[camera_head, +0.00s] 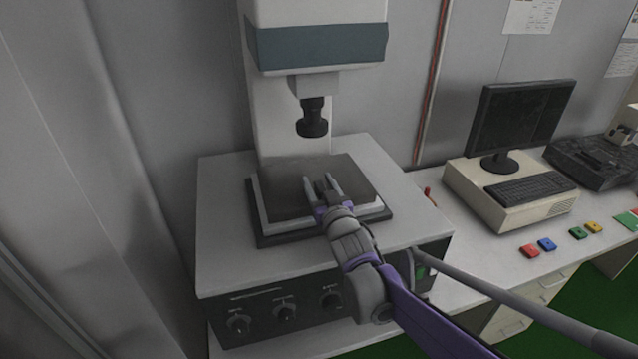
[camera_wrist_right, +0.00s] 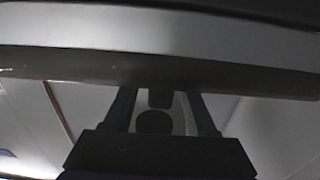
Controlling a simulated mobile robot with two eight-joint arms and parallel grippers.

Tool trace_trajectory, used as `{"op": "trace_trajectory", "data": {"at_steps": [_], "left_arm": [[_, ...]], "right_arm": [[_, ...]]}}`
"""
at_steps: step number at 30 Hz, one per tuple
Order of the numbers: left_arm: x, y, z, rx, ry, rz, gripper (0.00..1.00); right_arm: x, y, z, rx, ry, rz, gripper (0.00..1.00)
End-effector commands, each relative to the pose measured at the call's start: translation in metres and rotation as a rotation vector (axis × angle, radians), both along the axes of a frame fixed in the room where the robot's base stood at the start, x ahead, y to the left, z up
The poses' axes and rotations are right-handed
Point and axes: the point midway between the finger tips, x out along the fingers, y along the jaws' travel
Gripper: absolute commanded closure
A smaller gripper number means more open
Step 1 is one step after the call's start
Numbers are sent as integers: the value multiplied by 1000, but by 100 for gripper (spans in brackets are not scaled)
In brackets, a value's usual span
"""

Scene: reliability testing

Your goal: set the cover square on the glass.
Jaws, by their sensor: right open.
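The cover is most likely the smoky grey-brown box (camera_head: 285,178) on the machine's stage in the head view. I cannot make out the glass apart from the cover or frame, nor tell whether the cover is exactly square. My right gripper (camera_head: 321,183) is open, its two fingers apart over the cover's front right part. I cannot tell whether they touch it. In the right wrist view, the open fingers (camera_wrist_right: 160,105) reach toward a dark band (camera_wrist_right: 80,66) under a pale edge. My left gripper is not in view.
A dark lens (camera_head: 312,120) hangs from the machine head above the stage. The machine's body (camera_head: 225,240) has knobs in front. To the right, a computer (camera_head: 515,120) and several coloured buttons (camera_head: 546,244) stand on the bench. A wall rises close behind.

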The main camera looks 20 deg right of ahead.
Motion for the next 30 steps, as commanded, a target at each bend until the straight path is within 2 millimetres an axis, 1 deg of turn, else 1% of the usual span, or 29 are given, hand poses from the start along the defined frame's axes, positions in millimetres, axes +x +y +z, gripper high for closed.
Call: {"op": "trace_trajectory", "data": {"at_steps": [1, 3, 5, 8, 11, 18, 21, 25, 30], "left_arm": [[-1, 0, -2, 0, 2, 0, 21], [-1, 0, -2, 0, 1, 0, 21], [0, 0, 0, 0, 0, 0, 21], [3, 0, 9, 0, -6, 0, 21], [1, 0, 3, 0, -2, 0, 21], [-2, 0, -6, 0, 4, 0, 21], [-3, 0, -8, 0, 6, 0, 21], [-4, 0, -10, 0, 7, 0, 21], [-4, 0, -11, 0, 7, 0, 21]], "right_arm": [[-2, 1, -8, 2, 11, -1, 43], [-2, 1, -7, 3, 11, -1, 43], [-2, 1, -4, 2, 11, -1, 43], [-2, 1, 8, 2, 8, -1, 43], [-19, 0, 5, 3, 9, -1, 43], [-69, -2, 6, 1, 8, -1, 43], [-87, -3, 7, 1, 7, -1, 43], [-105, -3, 8, 1, 6, -1, 43], [-118, -4, 9, 1, 5, -1, 43]]}}
